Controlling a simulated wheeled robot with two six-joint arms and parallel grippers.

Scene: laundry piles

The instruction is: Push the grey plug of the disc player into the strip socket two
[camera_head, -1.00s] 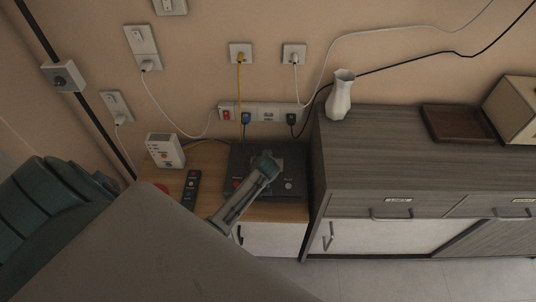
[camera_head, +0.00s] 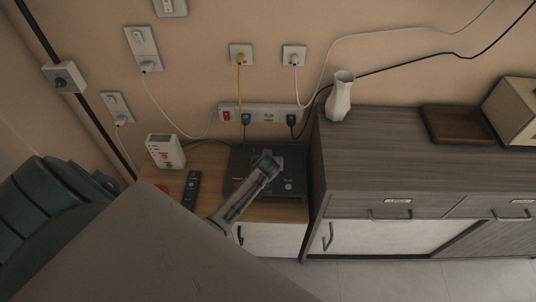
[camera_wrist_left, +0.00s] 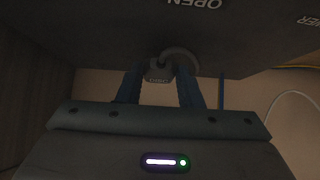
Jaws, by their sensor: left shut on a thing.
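The disc player (camera_head: 290,205) is a dark box on the wooden top of a low cabinet. My left gripper (camera_head: 265,162) is over it in the head view, in front of the wall strip (camera_head: 279,108). In the left wrist view my left gripper (camera_wrist_left: 159,77) has its blue fingers shut on the grey plug (camera_wrist_left: 157,73), whose grey cable (camera_wrist_left: 182,54) loops beside it. The plug is apart from the strip. The strip has a red switch (camera_head: 226,116), a blue plug (camera_head: 246,119), an empty-looking middle socket (camera_head: 268,116) and a black plug (camera_head: 291,119). My right gripper is not in view.
A white box (camera_head: 165,151) and a dark remote (camera_head: 191,189) stand left of the player. A white vase (camera_head: 340,96) stands on the grey sideboard (camera_head: 400,160) at the right. A yellow cable (camera_head: 239,90) hangs before the strip. My arm covers the lower left.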

